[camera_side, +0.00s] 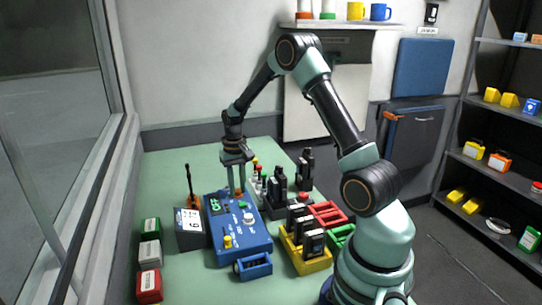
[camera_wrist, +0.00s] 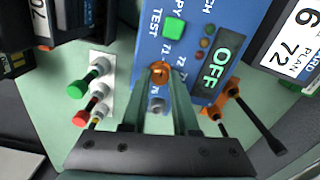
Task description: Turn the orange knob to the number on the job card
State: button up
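The orange knob (camera_wrist: 161,71) is on a blue panel box (camera_wrist: 182,48), beside printed numbers that seem to read 71 and 72. My gripper (camera_wrist: 161,75) points down at the knob in the wrist view, with its two fingertips at either side of it. I cannot tell whether they touch it. In the side view my gripper (camera_side: 239,188) is over the far end of the blue box (camera_side: 238,240). A green display (camera_wrist: 216,65) reads OFF. The job card (camera_wrist: 293,40) shows a large 6 and 72 in the wrist view; it stands left of the box in the side view (camera_side: 189,219).
Green and red knobbed plugs (camera_wrist: 78,89) stand beside the box in the wrist view. In the side view, a yellow crate (camera_side: 306,262) with black modules stands right of the box, and several small boxes (camera_side: 150,254) line the left edge.

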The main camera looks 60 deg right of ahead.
grip_shut()
jog(key=m, duration=0.4)
jog(key=shift+a, duration=0.1)
jog(key=m, duration=0.4)
jog(key=shift+w+m, duration=0.1)
jog(key=shift+m, duration=0.2)
dwell(0.5)
jog(key=o, duration=0.8)
grip_release()
